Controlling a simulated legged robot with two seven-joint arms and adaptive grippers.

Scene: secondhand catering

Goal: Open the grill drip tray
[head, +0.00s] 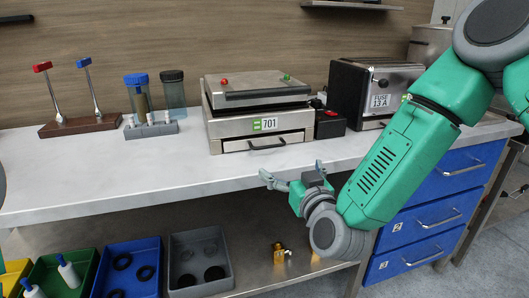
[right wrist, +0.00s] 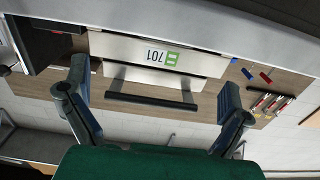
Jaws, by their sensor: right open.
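My right gripper (head: 292,170) is open and empty, in front of and below the handle at the counter's front edge. In the right wrist view the grill appears upside down. My left gripper is not in view.
A black-and-steel toaster (head: 372,92) stands right of the grill, with a small black box (head: 329,124) between them. Lidded cups (head: 173,90) and a wooden lever stand (head: 80,124) are to the left. Bins (head: 200,258) sit on the shelf below. The counter (head: 130,175) before the grill is clear.

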